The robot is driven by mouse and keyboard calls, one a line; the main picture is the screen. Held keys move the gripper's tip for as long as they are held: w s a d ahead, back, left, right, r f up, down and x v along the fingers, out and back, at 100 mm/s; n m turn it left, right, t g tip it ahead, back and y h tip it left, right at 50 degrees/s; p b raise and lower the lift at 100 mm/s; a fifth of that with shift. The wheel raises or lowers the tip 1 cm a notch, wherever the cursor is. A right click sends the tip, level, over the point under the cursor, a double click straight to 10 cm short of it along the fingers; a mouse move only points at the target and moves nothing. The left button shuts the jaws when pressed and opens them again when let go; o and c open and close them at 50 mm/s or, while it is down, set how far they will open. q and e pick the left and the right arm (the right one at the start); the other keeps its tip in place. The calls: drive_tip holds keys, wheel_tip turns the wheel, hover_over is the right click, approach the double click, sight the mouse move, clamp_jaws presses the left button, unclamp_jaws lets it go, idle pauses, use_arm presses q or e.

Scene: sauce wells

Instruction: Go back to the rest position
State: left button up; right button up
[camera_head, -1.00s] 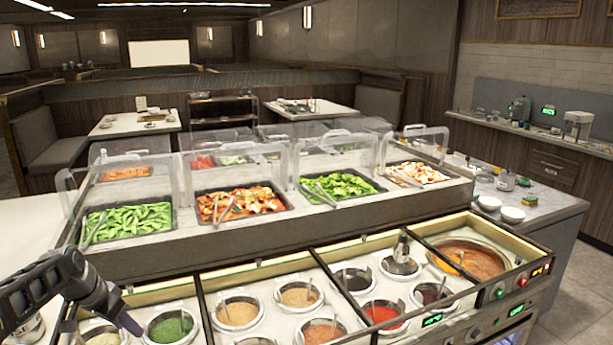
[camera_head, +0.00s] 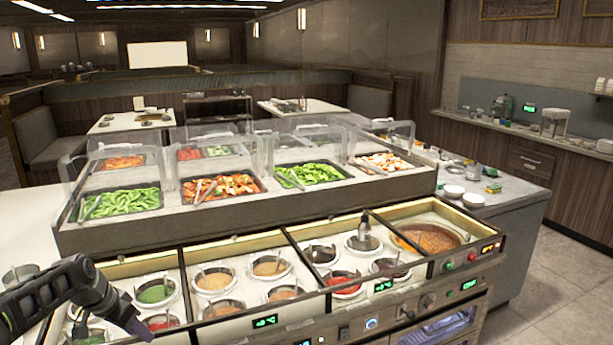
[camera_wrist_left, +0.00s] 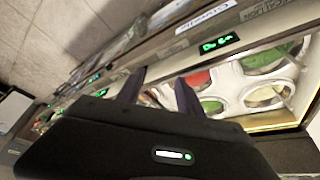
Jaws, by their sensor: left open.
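My left gripper (camera_head: 140,322) is at the lower left of the head view, over the front left part of the sauce counter. In the left wrist view its two fingers (camera_wrist_left: 160,84) stand apart, with nothing held between them. Near it are a green sauce well (camera_head: 155,291) and a red well (camera_head: 162,322). The green well (camera_wrist_left: 264,58) and the red well (camera_wrist_left: 198,79) also show in the left wrist view. Tan wells (camera_head: 213,280) and a large orange-brown soup well (camera_head: 428,237) lie farther right. My right gripper is not in view.
Behind the wells, a raised bar with clear guards holds trays of snap peas (camera_head: 118,201), a red mix (camera_head: 222,187) and green peppers (camera_head: 310,174). Small white bowls (camera_head: 473,199) stand on the side counter. The tiled floor (camera_head: 560,262) at the right is clear.

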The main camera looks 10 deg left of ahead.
use_arm(q)
drive_tip(key=s+d+f+n+g+h, duration=0.1)
drive_tip(key=s+d+f+h, duration=0.1)
drive_tip(key=d+f, duration=0.95)
drive_tip(key=s+d+f+h, duration=0.1)
drive_tip(key=s+d+f, duration=0.1)
drive_tip(key=d+f, duration=0.95)
drive_tip(key=s+d+f+n+g, duration=0.1)
drive_tip(key=s+d+f, duration=0.1)
drive_tip(key=s+d, duration=0.5)
drive_tip(key=s+d+f+n+g, duration=0.1)
drive_tip(key=s+d+f, duration=0.2)
drive_tip(key=s+d, duration=0.45)
drive_tip(key=s+d+f+n+g, duration=0.1)
drive_tip(key=s+d+f+n, duration=0.1)
drive_tip(key=s, duration=1.1)
drive_tip(key=shift+s+f+y, duration=0.25)
drive_tip(key=shift+s+y, duration=0.05)
drive_tip(key=shift+s, duration=0.05)
drive_tip(key=shift+c, duration=0.2)
